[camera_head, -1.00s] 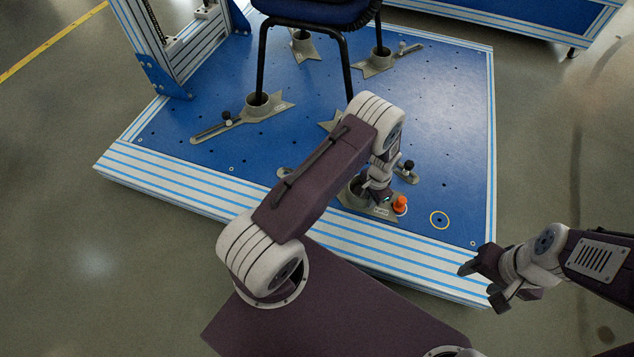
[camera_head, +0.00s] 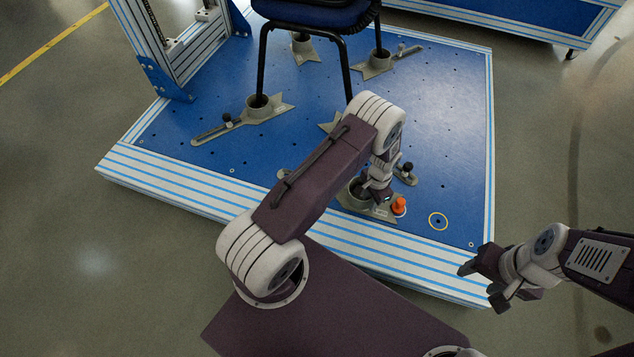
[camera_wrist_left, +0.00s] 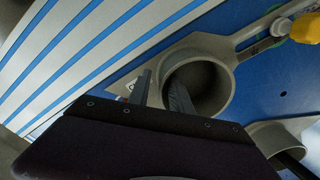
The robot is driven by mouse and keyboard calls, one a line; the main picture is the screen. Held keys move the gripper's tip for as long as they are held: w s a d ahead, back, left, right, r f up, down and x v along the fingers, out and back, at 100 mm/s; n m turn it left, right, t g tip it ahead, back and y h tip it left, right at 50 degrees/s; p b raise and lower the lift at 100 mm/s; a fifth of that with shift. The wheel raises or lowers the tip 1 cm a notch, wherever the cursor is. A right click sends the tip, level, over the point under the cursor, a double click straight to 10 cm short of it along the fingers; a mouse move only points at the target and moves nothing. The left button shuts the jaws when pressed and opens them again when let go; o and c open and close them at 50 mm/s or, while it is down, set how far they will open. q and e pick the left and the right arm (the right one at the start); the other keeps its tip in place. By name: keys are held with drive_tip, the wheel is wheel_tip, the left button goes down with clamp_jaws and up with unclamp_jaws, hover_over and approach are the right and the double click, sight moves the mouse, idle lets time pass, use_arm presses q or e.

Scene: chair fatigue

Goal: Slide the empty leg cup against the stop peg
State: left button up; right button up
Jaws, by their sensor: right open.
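The empty leg cup (camera_head: 356,193) is a grey round socket on a flat base at the platform's front. It fills the middle of the left wrist view (camera_wrist_left: 226,98). My left gripper (camera_head: 376,197) is down at this cup. In the wrist view its two dark fingers (camera_wrist_left: 160,86) stand apart astride the cup's wall, one outside and one inside the mouth. Whether they touch the wall is unclear. An orange peg (camera_head: 399,206) stands beside the cup, right of the gripper. My right gripper (camera_head: 482,281) is open and empty off the platform's right front corner.
A black-knobbed clamp (camera_head: 406,171) sits behind the cup. Chair legs stand in other cups, one at left (camera_head: 262,106). A yellow knob (camera_wrist_left: 306,28) shows in the wrist view's corner.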

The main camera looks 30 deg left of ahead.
use_arm(q)
drive_tip(key=shift+r+p, duration=1.75)
drive_tip(key=shift+r, duration=0.6)
